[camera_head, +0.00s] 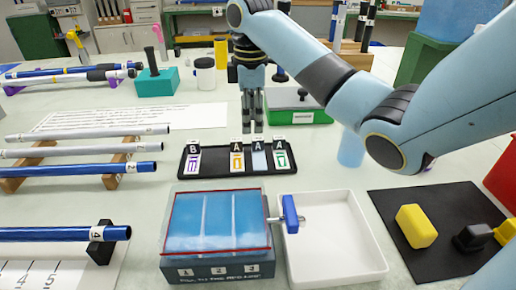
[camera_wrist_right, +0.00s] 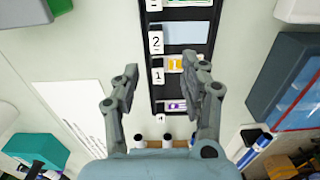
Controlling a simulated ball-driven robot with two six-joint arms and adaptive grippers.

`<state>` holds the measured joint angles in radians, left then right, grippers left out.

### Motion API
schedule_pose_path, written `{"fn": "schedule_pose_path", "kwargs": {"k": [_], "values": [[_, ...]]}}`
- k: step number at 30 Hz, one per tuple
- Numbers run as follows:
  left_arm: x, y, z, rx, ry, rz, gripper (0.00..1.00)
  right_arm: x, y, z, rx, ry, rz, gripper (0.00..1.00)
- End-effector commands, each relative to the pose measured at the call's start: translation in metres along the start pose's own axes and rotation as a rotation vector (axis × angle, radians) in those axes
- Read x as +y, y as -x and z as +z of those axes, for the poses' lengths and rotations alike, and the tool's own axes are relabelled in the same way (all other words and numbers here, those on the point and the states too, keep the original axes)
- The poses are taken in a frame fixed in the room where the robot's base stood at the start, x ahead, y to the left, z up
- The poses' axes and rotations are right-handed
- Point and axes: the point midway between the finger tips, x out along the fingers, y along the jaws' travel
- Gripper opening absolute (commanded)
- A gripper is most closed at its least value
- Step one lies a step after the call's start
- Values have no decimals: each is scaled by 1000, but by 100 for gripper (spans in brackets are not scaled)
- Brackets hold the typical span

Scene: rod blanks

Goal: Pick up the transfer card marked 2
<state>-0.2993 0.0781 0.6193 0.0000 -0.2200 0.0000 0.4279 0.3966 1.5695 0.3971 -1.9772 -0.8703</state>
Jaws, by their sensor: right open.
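A black card rack (camera_head: 238,175) stands mid-table with several cards in a row: purple, orange, light blue and green. In the right wrist view, a white tag marked 2 (camera_wrist_right: 156,41) sits beside the light blue card (camera_wrist_right: 182,35), which also shows in the head view (camera_head: 259,160). A tag marked 1 (camera_wrist_right: 158,75) sits by the orange card (camera_wrist_right: 175,64). My right gripper (camera_head: 252,130) is open and empty, pointing down above the rack's far side. In the wrist view, its right finger covers part of the rack and its left finger is beside it. My left gripper is not in view.
A blue box numbered 1 to 3 (camera_head: 220,270) and a white tray (camera_head: 378,262) stand in front of the rack. A green tray (camera_head: 312,117) is behind right. Rods on wooden stands (camera_head: 115,180) lie left. A black mat (camera_head: 440,262) holds yellow blocks.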

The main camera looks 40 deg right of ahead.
Motion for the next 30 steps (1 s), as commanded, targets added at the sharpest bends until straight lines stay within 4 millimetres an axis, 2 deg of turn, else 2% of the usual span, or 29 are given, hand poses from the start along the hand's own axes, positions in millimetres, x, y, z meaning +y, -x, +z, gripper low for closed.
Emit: {"fn": "schedule_pose_path", "kwargs": {"k": [13,16,22,23,30], "values": [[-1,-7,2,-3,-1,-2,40,4,-60,4,0,1,0,44],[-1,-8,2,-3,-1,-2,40,4,-66,4,0,1,1,44],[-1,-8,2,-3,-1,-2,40,4,-66,4,0,2,2,44],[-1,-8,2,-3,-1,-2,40,4,-66,4,0,2,2,43],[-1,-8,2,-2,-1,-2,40,4,-66,4,0,1,2,12]]}}
